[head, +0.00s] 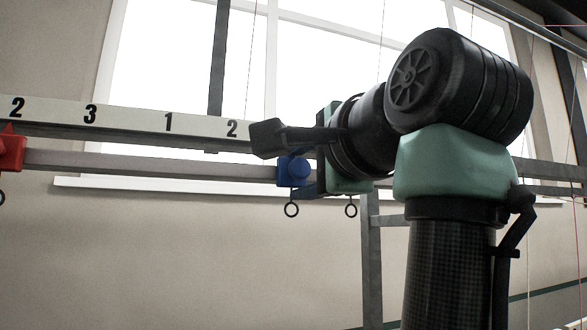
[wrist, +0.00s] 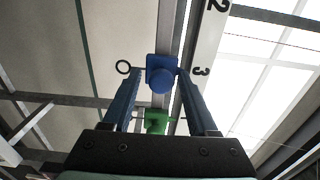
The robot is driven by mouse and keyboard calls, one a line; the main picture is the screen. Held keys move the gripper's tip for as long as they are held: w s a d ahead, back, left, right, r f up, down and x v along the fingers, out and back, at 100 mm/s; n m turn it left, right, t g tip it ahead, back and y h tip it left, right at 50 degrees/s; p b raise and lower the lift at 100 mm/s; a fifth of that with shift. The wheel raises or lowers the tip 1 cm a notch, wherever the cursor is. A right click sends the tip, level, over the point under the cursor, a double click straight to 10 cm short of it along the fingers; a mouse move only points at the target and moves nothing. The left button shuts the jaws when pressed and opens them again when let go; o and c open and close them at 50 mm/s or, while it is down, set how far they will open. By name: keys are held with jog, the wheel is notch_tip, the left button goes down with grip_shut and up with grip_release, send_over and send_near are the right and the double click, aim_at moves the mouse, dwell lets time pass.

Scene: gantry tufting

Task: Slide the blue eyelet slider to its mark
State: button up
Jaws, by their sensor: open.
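The blue eyelet slider (head: 293,172) sits on the horizontal rail, with its ring hanging below, just left of the end of my arm in the head view. In the wrist view the blue slider (wrist: 161,73) lies between the tips of my gripper (wrist: 158,76), whose two fingers are apart, one on each side of it. I cannot tell whether either finger touches it. A white strip (head: 140,122) with black numbers runs above the rail; which number is the slider's mark is not clear.
A red slider (head: 10,152) sits on the rail (head: 150,165) at the far left. A green slider (wrist: 157,121) is on the rail beyond the blue one, near my gripper's base in the wrist view. The rail between red and blue is clear. Thin threads hang near the window.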

jog(key=shift+d, duration=0.15)
jog(key=b+v, duration=0.7)
jog(key=v, duration=0.5)
jog(key=shift+s, duration=0.4)
jog(key=shift+d, duration=0.15)
